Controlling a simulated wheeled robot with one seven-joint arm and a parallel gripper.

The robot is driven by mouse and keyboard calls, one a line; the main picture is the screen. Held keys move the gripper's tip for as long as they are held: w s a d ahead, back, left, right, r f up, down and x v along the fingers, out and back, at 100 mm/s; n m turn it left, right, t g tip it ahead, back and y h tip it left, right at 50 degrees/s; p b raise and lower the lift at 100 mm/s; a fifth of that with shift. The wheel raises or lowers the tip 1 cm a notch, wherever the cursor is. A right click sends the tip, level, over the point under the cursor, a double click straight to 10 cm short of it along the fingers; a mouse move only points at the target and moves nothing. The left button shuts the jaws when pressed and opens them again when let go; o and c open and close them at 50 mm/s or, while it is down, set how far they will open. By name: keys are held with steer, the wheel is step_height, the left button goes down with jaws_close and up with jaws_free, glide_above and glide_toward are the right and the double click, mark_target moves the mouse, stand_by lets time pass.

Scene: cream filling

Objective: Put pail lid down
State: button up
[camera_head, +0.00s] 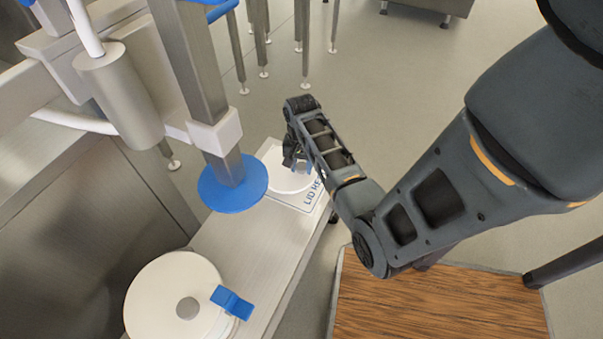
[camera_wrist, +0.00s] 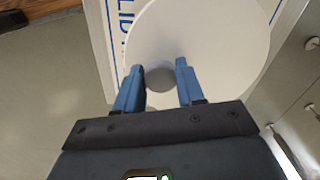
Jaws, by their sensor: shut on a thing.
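The white round pail lid (camera_head: 284,181) is at the far end of the metal bench, over a white mat marked "LID HE..." (camera_head: 309,201). My gripper (camera_head: 298,162) is above the lid, partly hidden by my own wrist in the head view. In the wrist view, the blue fingers (camera_wrist: 158,72) are shut on the grey knob of the lid (camera_wrist: 225,50). The mat with blue lettering (camera_wrist: 112,35) shows beneath and beside the lid. I cannot tell whether the lid touches the mat or is slightly above it.
A white round container top with a grey centre (camera_head: 150,297) and a blue clip (camera_head: 232,303) stands on the near bench. A metal post with a blue disc (camera_head: 233,190) stands left of the mat. A wooden tabletop (camera_head: 430,305) is at the lower right.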

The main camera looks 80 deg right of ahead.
steer(key=shift+f+b, duration=0.45)
steer(key=shift+f, duration=1.3)
steer(key=shift+f, duration=0.1)
steer(key=o, duration=1.1)
